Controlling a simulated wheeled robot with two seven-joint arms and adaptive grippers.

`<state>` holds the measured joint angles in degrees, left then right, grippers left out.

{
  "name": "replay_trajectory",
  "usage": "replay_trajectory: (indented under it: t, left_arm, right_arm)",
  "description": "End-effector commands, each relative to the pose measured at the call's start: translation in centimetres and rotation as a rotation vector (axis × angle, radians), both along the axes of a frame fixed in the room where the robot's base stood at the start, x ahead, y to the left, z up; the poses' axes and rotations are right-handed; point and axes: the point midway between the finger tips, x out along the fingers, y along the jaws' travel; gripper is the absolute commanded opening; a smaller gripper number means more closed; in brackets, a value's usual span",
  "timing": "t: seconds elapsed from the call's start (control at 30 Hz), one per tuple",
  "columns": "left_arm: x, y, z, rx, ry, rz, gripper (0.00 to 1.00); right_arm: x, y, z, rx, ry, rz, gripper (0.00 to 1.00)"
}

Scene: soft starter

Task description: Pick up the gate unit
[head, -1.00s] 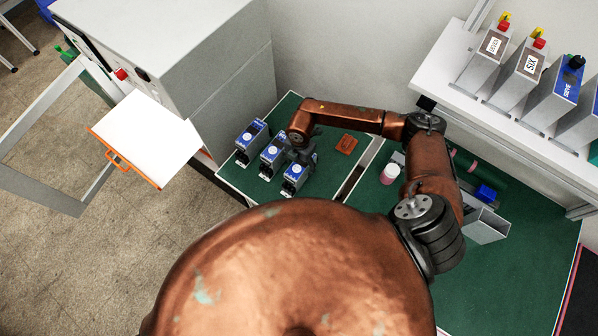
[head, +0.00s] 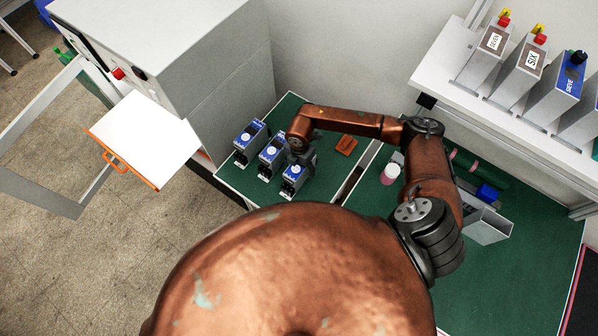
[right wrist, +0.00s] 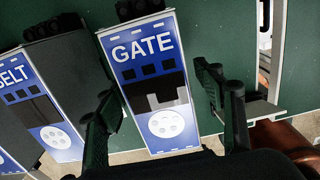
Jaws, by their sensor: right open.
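The gate unit (right wrist: 150,75) is a grey box with a blue front, the word GATE in white and a round white dial. In the head view, the gate unit (head: 291,181) is the nearest of three similar units in a row on the green bench, partly covered by my gripper. My right gripper (right wrist: 157,85) is open, with one dark finger on either side of the gate unit. Whether a finger touches it I cannot tell. In the head view my right gripper (head: 303,158) is over that unit. My left gripper is not in view.
The belt unit (right wrist: 40,95) stands close to the left of the gate unit. A brown block (head: 346,145) and a white-and-pink jar (head: 389,174) are on the bench. A grey cabinet (head: 185,70) stands behind left; a shelf (head: 470,95) holds more units at right.

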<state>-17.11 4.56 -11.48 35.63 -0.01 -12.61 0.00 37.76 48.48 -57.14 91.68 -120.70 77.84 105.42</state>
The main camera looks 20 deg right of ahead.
Motion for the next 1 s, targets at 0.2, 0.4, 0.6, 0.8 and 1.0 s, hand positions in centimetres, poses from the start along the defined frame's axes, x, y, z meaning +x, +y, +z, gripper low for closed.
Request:
replay_trajectory:
  t: [0.2, 0.4, 0.6, 0.8, 1.0]
  left_arm:
    - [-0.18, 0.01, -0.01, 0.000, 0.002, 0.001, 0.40]
    - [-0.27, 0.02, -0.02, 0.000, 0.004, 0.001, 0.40]
    - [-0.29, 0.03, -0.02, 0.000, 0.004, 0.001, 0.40]
    - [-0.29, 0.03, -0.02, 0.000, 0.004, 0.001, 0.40]
    - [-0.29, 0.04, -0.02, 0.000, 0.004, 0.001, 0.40]
  right_arm:
    - [0.00, -0.01, 0.01, 0.000, 0.000, 0.000, 0.60]
    - [-0.01, -0.03, 0.01, 0.000, 0.000, -0.001, 0.47]
    - [-0.01, -0.02, 0.01, 0.000, 0.000, 0.000, 0.33]
    - [-0.02, -0.02, 0.01, -0.001, 0.001, 0.000, 0.19]
    - [-0.03, -0.03, 0.01, -0.001, 0.001, 0.000, 0.05]
